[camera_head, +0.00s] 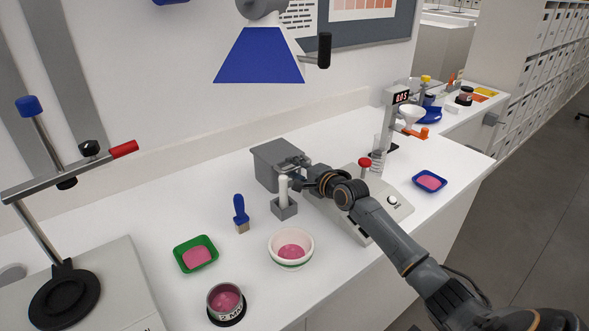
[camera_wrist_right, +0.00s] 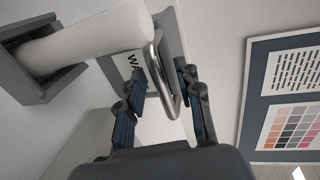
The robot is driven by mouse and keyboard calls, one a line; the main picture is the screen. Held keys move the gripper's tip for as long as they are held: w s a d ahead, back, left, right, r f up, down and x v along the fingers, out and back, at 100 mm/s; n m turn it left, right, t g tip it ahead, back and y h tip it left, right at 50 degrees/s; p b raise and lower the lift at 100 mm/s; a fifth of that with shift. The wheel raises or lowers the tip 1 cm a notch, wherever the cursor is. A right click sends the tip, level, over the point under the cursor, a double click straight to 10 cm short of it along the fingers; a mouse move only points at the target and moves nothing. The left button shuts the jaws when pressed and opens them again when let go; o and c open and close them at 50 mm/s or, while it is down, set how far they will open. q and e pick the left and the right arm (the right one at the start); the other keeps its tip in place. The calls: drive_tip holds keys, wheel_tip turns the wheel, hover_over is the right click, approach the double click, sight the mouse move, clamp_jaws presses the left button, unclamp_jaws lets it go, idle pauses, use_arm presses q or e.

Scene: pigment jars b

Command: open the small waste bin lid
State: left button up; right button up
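The small grey waste bin (camera_head: 266,171) stands against the back wall on the white counter. Its lid (camera_head: 275,150) lies flat and looks closed. My right gripper (camera_head: 297,163) is at the bin's right front side and hides part of it. In the right wrist view, the bin's metal handle (camera_wrist_right: 161,72) lies between the fingers of my right gripper (camera_wrist_right: 162,78). The fingers are apart, with a gap around the bar; I see no clear contact. My left gripper is not in view.
A white pestle (camera_head: 283,187) stands in a grey holder (camera_head: 285,209) close to my gripper; the pestle also shows in the wrist view (camera_wrist_right: 95,35). A scale (camera_head: 393,208) sits under my forearm. A brush (camera_head: 240,213), bowl (camera_head: 292,262) and green tray (camera_head: 178,251) stand in front.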

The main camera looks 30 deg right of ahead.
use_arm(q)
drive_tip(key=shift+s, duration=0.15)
use_arm(e)
drive_tip(key=shift+w, duration=0.2)
clamp_jaws()
